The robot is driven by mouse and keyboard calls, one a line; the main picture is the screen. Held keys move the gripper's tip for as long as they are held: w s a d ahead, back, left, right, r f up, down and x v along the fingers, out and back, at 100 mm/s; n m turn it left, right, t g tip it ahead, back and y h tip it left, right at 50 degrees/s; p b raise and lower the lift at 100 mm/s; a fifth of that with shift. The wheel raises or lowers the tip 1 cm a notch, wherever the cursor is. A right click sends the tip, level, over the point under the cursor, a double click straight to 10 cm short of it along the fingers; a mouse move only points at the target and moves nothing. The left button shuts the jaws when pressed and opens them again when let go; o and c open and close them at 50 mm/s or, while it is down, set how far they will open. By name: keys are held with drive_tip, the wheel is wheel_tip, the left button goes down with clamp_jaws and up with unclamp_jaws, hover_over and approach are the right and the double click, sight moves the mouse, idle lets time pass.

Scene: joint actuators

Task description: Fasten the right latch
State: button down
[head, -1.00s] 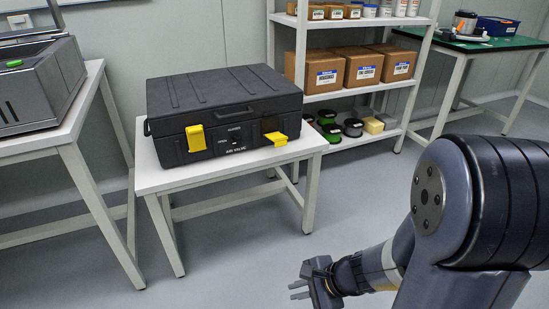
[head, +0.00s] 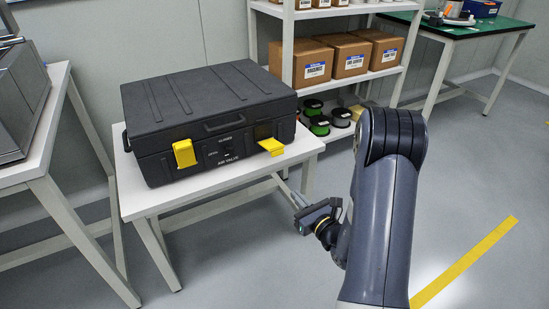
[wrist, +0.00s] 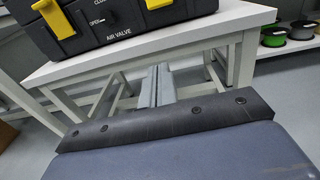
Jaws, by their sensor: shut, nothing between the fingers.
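The black case (head: 205,110) sits closed on a white table. Its right latch (head: 271,146) is yellow and sticks outward from the front face, tilted away from it. It also shows at the top of the wrist view (wrist: 158,4), cut by the frame edge. The yellow left latch (head: 184,153) lies against the case front and shows in the wrist view too (wrist: 52,18). My gripper (head: 291,191) is shut and empty, below and to the right of the right latch, in front of the table. Its fingers (wrist: 157,85) point toward the table front, apart from the latch.
The white table's (head: 185,205) front edge and legs lie close to my fingers. A shelf with cardboard boxes (head: 345,54) and spools (head: 319,126) stands behind on the right. Another white table (head: 50,110) is at left. Open floor with a yellow stripe (head: 465,262) lies right.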

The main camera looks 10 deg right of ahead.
sight(271, 147)
drive_tip(key=shift+w+d+m, duration=0.3)
drive_tip(key=shift+d, duration=0.1)
drive_tip(key=shift+w, duration=0.1)
drive_tip(key=w+a+r+b, duration=0.1)
drive_tip(key=w+r, duration=0.1)
drive_tip(key=w, duration=0.3)
drive_tip(key=w+a+r+b, duration=0.1)
drive_tip(key=w+a, duration=0.1)
drive_tip(key=w, duration=0.3)
drive_tip(key=shift+a+r, duration=0.25)
drive_tip(key=shift+r, duration=0.15)
drive_tip(key=shift+w+r+h, duration=0.1)
drive_tip(key=shift+h, duration=0.2)
drive_tip(key=shift+r+g+p, duration=0.3)
drive_tip(key=shift+g+p, duration=0.1)
drive_tip(key=shift+p, duration=0.35)
